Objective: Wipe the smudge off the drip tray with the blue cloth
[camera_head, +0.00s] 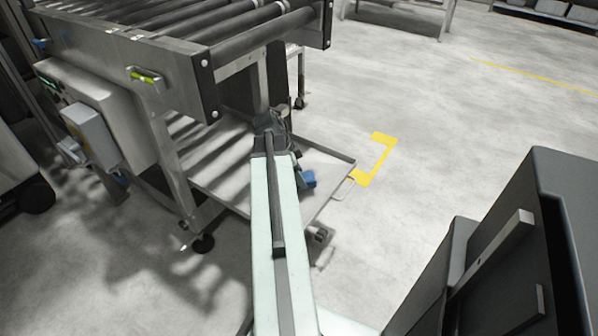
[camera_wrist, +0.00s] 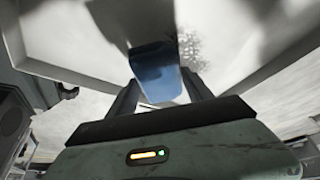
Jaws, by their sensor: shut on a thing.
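The blue cloth (camera_wrist: 157,74) is held between the two dark fingers of my gripper (camera_wrist: 162,82) in the wrist view. The smudge (camera_wrist: 195,48) is a patch of dark specks on the pale drip tray (camera_wrist: 228,22), just beyond and to the right of the cloth. The cloth may cover part of it. In the head view the cloth (camera_head: 308,179) shows as a small blue patch over the right part of the drip tray (camera_head: 225,182), right of my arm. My arm hides most of the gripper and the smudge there. I cannot tell whether the cloth touches the tray.
A roller conveyor (camera_head: 160,62) on metal legs stands above the tray's left part. A grey control box (camera_head: 88,128) hangs on its side. A yellow floor mark (camera_head: 383,150) lies right of the tray. A dark cabinet (camera_head: 545,215) is at right.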

